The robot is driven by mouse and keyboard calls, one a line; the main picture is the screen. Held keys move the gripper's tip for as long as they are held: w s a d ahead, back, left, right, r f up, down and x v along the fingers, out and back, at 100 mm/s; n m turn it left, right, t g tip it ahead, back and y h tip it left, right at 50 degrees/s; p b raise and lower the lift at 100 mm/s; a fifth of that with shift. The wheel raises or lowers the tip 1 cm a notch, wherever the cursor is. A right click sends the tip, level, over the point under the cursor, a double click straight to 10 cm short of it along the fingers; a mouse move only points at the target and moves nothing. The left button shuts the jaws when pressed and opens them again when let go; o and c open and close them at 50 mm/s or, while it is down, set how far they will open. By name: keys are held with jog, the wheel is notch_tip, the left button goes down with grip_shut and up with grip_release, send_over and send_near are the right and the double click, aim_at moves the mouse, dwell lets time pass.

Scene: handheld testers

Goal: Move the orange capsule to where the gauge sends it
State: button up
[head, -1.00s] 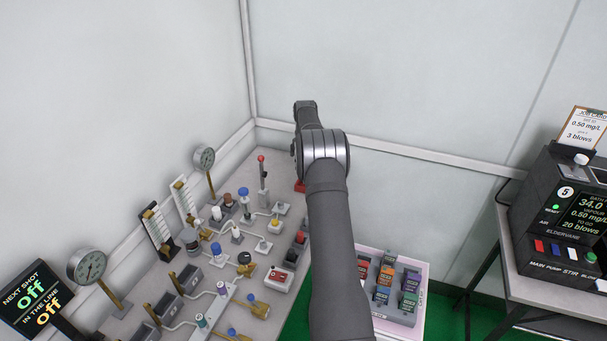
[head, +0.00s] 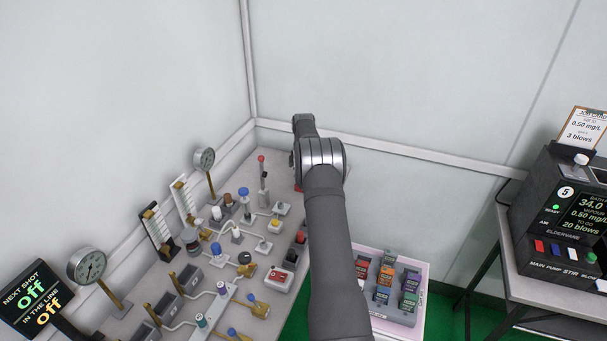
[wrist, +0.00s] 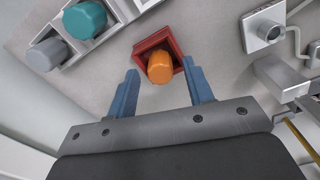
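The orange capsule (wrist: 160,68) stands in a small red square holder (wrist: 146,45) on the grey bench, seen in the wrist view. My gripper (wrist: 165,82) is open, with its two blue fingers on either side of the capsule's near end and nothing held between them. In the head view my arm hides the gripper and the capsule; only a sliver of the red holder shows beside the arm. Two round gauges, a near one (head: 87,265) and a far one (head: 204,159), stand at the bench's left side. Their readings are too small to tell.
In the wrist view a grey rack (wrist: 83,50) holds a teal and a grey capsule at upper left, and metal fittings (wrist: 266,30) stand at right. The bench (head: 130,318) is crowded with valves and pipes. A tray of coloured blocks (head: 392,312) and a tester (head: 560,215) are at right.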

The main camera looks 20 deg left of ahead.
jog(key=shift+r, duration=0.1)
notch_tip(320, 180, up, 12)
dwell(0.5)
jog(key=shift+f, duration=4.15)
